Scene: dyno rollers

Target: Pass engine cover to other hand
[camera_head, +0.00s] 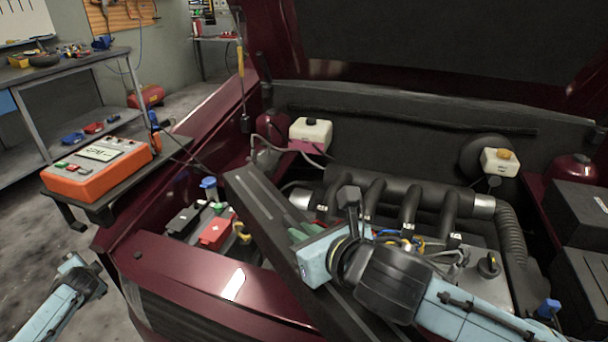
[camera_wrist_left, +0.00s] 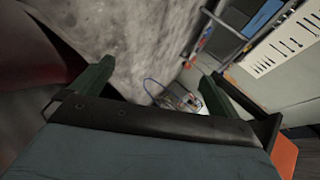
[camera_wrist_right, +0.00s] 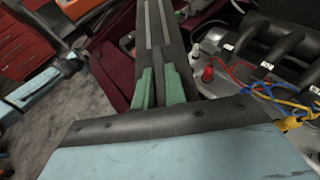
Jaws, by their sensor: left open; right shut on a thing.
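The engine cover (camera_head: 262,208) is a long dark grey panel with raised ribs, held tilted above the front left part of the engine bay. My right gripper (camera_head: 303,236) is shut on it around its middle. In the right wrist view the green fingers (camera_wrist_right: 158,88) pinch the cover (camera_wrist_right: 152,35), which stretches away from them. The cover's lower end is partly hidden behind my right wrist. My left gripper (camera_head: 78,270) is at the lower left, outside the car and apart from the cover. In the left wrist view its fingers (camera_wrist_left: 157,88) are spread and empty.
The engine (camera_head: 420,205) with its intake pipes lies under my right arm. An orange tester (camera_head: 98,168) stands on a small stand beside the dark red fender (camera_head: 200,110). A workbench (camera_head: 75,70) is at the back left. Floor is free around my left gripper.

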